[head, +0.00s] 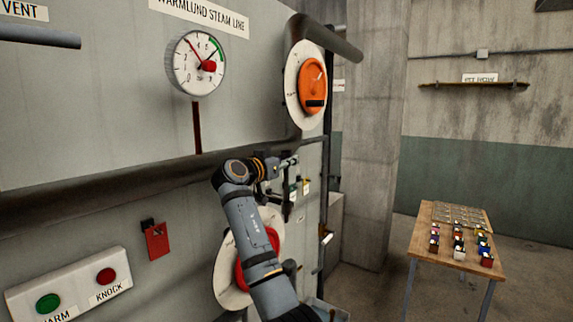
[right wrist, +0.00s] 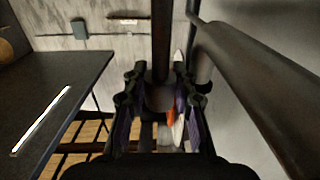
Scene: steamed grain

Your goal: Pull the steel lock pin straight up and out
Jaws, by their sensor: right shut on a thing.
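My right gripper (head: 275,167) is beside the pipework at the right end of the grey panel in the head view. A small pale metal piece, seemingly the steel lock pin (head: 290,160), shows at its fingertips. In the right wrist view my right gripper (right wrist: 161,88) has its two fingers on either side of a grey cylindrical part, and a dark bar runs up behind it. The gripper is shut on this part. The pin's lower end and its hole are hidden, and I cannot tell how far it sits in. My left gripper is in neither view.
A thick dark pipe (head: 110,184) crosses the panel beside my right arm. An orange dial (head: 312,85) is above and a red one (head: 241,272) lies partly behind the arm. A gauge (head: 197,63) is on the panel. A wooden table (head: 425,247) with small items stands right.

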